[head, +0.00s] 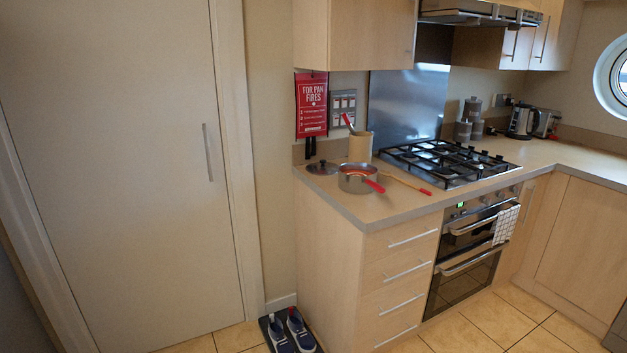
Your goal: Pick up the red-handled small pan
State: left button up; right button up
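The small pan (355,182) is a shiny metal saucepan with a red handle (374,185). In the head view it stands upright on the counter (393,204), left of the hob, near the counter's front edge. Its handle points toward the front right. The inside of the pan looks reddish, but I cannot tell what is in it. Neither of my grippers is in the head view, and nothing touches the pan.
A pan lid (322,168) lies behind the pan, beside a utensil pot (360,147). A thin red-ended utensil (408,184) lies right of it, before the gas hob (447,162). Shoes (288,333) sit on the floor by the drawers (400,280).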

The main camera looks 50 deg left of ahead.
aim_at(354, 178)
jog(key=u, duration=1.35)
jog(key=i+l, duration=0.15)
jog(key=i, duration=0.25)
jog(key=i+l, duration=0.15)
jog(key=i, duration=0.2)
jog(key=i+l, duration=0.2)
jog(key=i, duration=0.2)
